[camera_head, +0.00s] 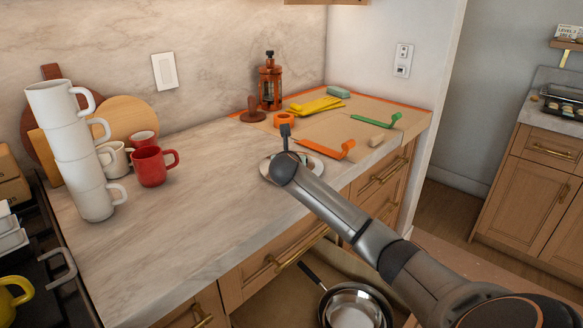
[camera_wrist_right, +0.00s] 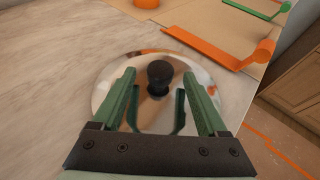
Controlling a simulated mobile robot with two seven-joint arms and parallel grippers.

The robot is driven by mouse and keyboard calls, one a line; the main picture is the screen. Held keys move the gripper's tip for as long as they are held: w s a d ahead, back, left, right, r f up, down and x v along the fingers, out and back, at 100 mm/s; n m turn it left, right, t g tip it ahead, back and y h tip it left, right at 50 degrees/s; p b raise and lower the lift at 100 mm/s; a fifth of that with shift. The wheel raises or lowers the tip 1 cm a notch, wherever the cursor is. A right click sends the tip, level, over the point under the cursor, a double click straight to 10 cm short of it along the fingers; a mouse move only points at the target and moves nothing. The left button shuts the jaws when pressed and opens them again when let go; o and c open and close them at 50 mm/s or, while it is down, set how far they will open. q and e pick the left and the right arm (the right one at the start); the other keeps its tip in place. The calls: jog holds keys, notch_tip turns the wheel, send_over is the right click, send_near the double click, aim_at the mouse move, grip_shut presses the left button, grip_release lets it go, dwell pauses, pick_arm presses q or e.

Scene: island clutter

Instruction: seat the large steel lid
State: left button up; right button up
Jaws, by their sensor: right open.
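The large steel lid (camera_wrist_right: 107,87) is a round, shiny disc with a black knob (camera_wrist_right: 159,76), lying on the marble counter. In the head view only part of the lid's rim (camera_head: 265,168) shows beside my right wrist. My right gripper (camera_wrist_right: 157,88) is open above the lid, its green fingers on either side of the knob with gaps. The lid mirrors the fingers; whether they touch it I cannot tell. A steel pan (camera_head: 329,300) with a dark handle sits low, below the counter front. My left gripper is not in view.
White stacked mugs (camera_head: 75,160) and a red mug (camera_head: 150,167) stand left. A French press (camera_head: 270,82) stands at the back. An orange-edged mat (camera_head: 385,107) holds orange, yellow and green utensils right behind the lid. The counter's front middle is clear.

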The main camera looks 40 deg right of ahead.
jog(key=shift+c, duration=0.3)
grip_shut()
dwell(0.3)
